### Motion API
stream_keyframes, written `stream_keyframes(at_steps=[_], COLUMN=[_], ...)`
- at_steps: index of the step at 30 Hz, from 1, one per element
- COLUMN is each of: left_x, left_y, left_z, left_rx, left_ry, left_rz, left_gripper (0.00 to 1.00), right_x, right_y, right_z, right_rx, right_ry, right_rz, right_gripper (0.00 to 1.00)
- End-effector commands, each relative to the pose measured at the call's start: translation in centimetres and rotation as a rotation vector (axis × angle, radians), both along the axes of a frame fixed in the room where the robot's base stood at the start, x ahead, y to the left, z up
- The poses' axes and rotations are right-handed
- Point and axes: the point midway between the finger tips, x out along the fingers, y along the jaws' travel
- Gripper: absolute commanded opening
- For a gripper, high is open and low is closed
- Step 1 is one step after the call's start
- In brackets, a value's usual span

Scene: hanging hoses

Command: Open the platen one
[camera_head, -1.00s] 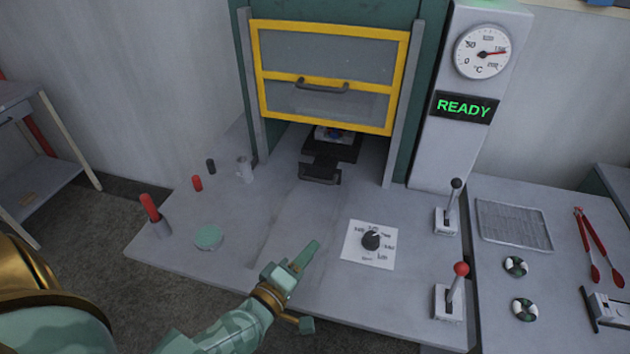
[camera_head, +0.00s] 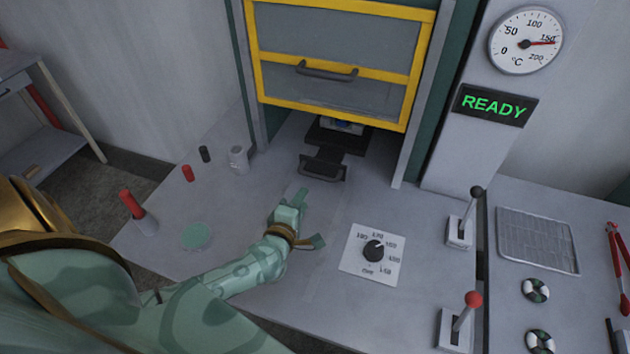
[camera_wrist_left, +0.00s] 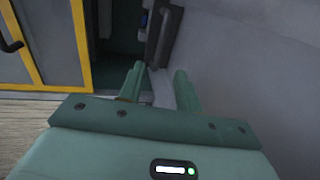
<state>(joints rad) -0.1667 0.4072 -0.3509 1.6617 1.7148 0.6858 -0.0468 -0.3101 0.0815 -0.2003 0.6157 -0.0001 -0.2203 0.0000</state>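A dark drawer-like platen part (camera_head: 335,137) sticks out below the yellow-framed guard (camera_head: 407,62) of the press. Its dark front handle (camera_head: 322,172) faces me. My left gripper (camera_head: 303,194) is just short of this handle, low over the grey bench. In the left wrist view my two left fingers (camera_wrist_left: 160,82) are apart with nothing between them. The dark handle (camera_wrist_left: 163,32) shows just beyond their tips. A lever with a black knob (camera_head: 467,218) and a lever with a red knob (camera_head: 462,322) stand at the right. My right gripper is not in view.
A dial (camera_head: 373,250) sits on a white plate right of my left arm. A READY display (camera_head: 494,104) and a gauge (camera_head: 526,41) are on the column. Small red and black pegs (camera_head: 188,173) stand at the left. A wire rack (camera_head: 538,240) lies right.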

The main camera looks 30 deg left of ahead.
Motion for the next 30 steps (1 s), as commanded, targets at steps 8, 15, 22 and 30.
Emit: stream_keyframes(at_steps=[8, 15, 22, 30], left_x=[6.4, 9.0, 9.3, 9.3], left_y=[1.5, 2.1, 2.2, 2.2], left_z=[-1.6, -2.1, -2.0, -2.0], left_rx=[-0.001, 0.000, 0.000, 0.000], left_ry=[-0.001, 0.001, 0.001, 0.000], left_rz=[0.000, 0.000, -0.001, -0.001], left_gripper=[0.34, 0.34, 0.34, 0.00], right_x=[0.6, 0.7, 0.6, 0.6], right_y=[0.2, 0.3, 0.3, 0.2], right_z=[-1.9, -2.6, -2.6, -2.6], right_rx=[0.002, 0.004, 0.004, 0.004], right_ry=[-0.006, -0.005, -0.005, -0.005], right_rz=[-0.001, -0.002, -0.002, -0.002], right_gripper=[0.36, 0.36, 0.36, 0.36])
